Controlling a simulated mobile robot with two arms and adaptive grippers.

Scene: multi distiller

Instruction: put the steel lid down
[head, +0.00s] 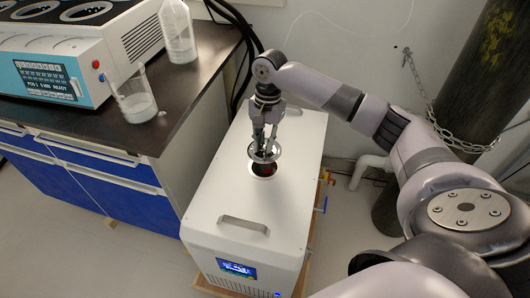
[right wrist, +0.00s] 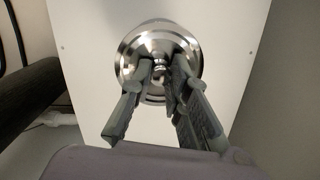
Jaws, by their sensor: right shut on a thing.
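The steel lid (head: 264,152) is a shiny round disc with a small knob. My right gripper (head: 265,132) points down and is shut on its knob, holding it over the white chiller box (head: 228,185). A round opening (head: 263,170) with a dark, reddish inside shows in the top of the box just below the lid. In the right wrist view the lid (right wrist: 160,62) fills the space past the fingertips of my right gripper (right wrist: 160,72) and hides the opening. The lid looks apart from the box top. My left gripper is not in view.
The box top has a metal handle (head: 243,224) near its front. A dark bench (head: 185,90) at left bears a beaker (head: 137,100), a bottle (head: 177,35) and a multi-well heater (head: 65,60). A chained gas cylinder (head: 490,70) stands at right.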

